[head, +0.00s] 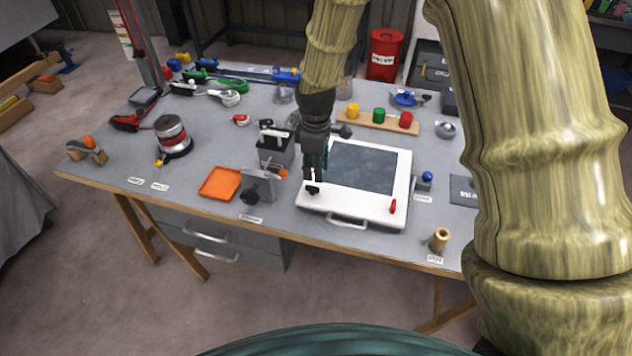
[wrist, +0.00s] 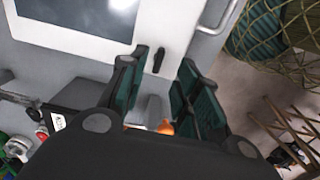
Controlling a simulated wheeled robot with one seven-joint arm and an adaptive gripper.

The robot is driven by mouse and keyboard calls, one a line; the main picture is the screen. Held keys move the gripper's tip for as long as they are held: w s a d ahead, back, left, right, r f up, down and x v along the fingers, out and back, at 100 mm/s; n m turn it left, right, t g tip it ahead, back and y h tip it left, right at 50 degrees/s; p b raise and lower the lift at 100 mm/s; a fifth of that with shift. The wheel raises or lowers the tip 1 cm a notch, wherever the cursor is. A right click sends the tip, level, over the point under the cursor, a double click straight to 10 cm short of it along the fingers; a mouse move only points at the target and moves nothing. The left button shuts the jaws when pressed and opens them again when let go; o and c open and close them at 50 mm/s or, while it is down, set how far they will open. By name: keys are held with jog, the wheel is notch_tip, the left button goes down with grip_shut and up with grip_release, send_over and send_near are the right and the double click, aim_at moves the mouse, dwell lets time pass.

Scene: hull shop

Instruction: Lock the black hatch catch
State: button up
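The white hatch (head: 345,205) with a dark window (head: 362,168) lies on the workbench. Its black catch (head: 313,188) sits at the near left corner of the frame, and a red catch (head: 393,206) sits at the near right corner. In the wrist view the black catch (wrist: 160,58) appears between and beyond the fingertips. My gripper (head: 314,170) hangs pointing down over the hatch's left side, just above the black catch. In the wrist view my gripper (wrist: 163,68) is open, with nothing between its fingers. I cannot tell whether it touches the catch.
An orange tray (head: 219,184) and a grey bracket with a black knob (head: 251,193) stand left of the hatch. A wooden board with coloured knobs (head: 379,121) lies behind it. A wooden cup (head: 439,239) stands at the bench's front edge. The hatch handle (head: 346,223) faces the front.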

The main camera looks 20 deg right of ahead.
aim_at(316, 187)
jog(key=shift+f+p, duration=0.8)
jog(key=shift+f, duration=2.75)
jog(key=shift+c, duration=0.4)
jog(key=shift+s, duration=0.1)
grip_shut()
